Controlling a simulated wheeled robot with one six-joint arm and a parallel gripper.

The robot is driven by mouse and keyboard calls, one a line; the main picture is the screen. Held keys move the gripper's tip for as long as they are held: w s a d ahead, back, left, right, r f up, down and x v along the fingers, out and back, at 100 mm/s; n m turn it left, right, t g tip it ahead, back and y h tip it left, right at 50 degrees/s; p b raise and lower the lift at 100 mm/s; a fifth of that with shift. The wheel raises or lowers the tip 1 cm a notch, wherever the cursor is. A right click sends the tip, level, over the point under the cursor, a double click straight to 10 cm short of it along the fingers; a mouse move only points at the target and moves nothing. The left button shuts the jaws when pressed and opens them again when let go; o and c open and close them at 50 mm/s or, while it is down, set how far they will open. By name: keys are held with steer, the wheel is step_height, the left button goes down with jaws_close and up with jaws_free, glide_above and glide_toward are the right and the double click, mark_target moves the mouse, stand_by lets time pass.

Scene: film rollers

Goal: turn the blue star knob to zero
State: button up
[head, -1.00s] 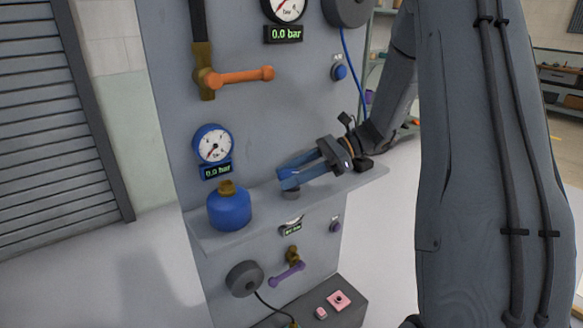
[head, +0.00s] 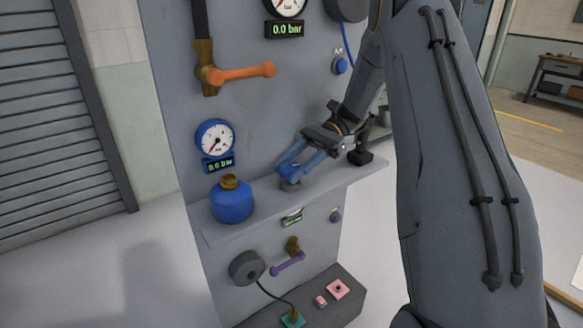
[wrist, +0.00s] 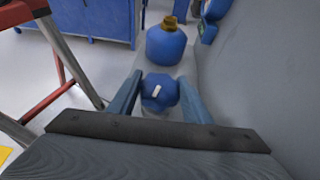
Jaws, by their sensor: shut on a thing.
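The blue star knob (wrist: 158,91) sits between my two blue fingers in the wrist view, with a white mark on its top face. In the head view my gripper (head: 300,165) reaches down over the shelf and is shut on the knob (head: 288,170), whose sides the fingers partly hide. The white mark runs at a slant in the wrist view. A blue round gauge (head: 215,138) on the panel has its needle at the low end, and the display under it (head: 219,164) reads 0.0 bar.
A blue bottle with a brown cap (head: 232,200) stands on the shelf (head: 270,210) left of the knob. An orange lever (head: 240,72) sticks out above. The panel rises close beside my gripper.

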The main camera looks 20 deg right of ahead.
steer(key=o, duration=1.1)
steer(key=shift+c, duration=0.2)
steer(key=shift+b+v, duration=0.6)
steer(key=shift+v, duration=3.3)
